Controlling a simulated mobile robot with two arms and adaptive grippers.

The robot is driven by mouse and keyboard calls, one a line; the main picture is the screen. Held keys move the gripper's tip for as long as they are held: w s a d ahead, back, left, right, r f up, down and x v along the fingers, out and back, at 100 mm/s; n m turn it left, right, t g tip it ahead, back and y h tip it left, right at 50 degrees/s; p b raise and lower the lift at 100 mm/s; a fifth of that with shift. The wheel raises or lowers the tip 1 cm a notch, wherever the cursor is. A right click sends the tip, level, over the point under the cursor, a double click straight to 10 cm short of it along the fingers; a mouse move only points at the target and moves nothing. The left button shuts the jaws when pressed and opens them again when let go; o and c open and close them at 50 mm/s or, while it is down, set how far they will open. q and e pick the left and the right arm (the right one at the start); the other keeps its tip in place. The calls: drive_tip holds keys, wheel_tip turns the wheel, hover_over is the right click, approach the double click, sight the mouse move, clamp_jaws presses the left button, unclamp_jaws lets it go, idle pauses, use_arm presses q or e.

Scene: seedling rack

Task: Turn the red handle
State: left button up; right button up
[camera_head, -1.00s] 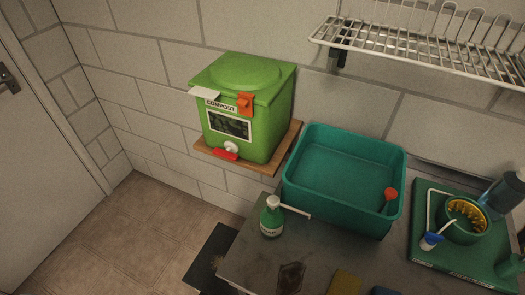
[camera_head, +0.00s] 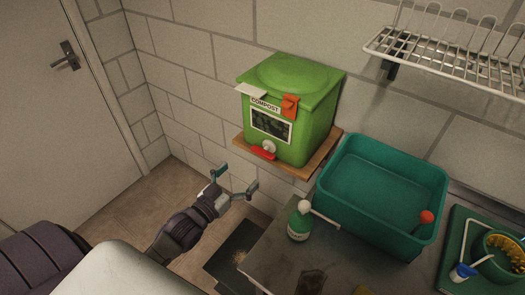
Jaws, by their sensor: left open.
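The red handle (camera_head: 262,153) is on the white tap (camera_head: 269,147) low on the front of the green compost bin (camera_head: 303,101). The bin stands on a wooden wall shelf (camera_head: 317,163). My left gripper (camera_head: 233,175) is open and empty. In the picture it is below and left of the red handle, apart from it, with its fingers pointing up toward the bin. My right gripper is not in view.
A green spray bottle (camera_head: 299,222) and a teal basin (camera_head: 343,210) stand on the grey counter (camera_head: 273,251) right of my left arm. A wire rack (camera_head: 450,60) hangs on the wall at upper right. A door (camera_head: 40,110) is at left.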

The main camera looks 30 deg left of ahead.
sight(261, 154)
use_arm(q)
drive_tip(key=w, duration=0.3)
drive_tip(key=w+d+p, duration=0.1)
drive_tip(key=w, duration=0.7)
drive_tip(key=shift+d+p, duration=0.25)
drive_tip(key=shift+p, duration=0.15)
drive_tip(key=c, duration=1)
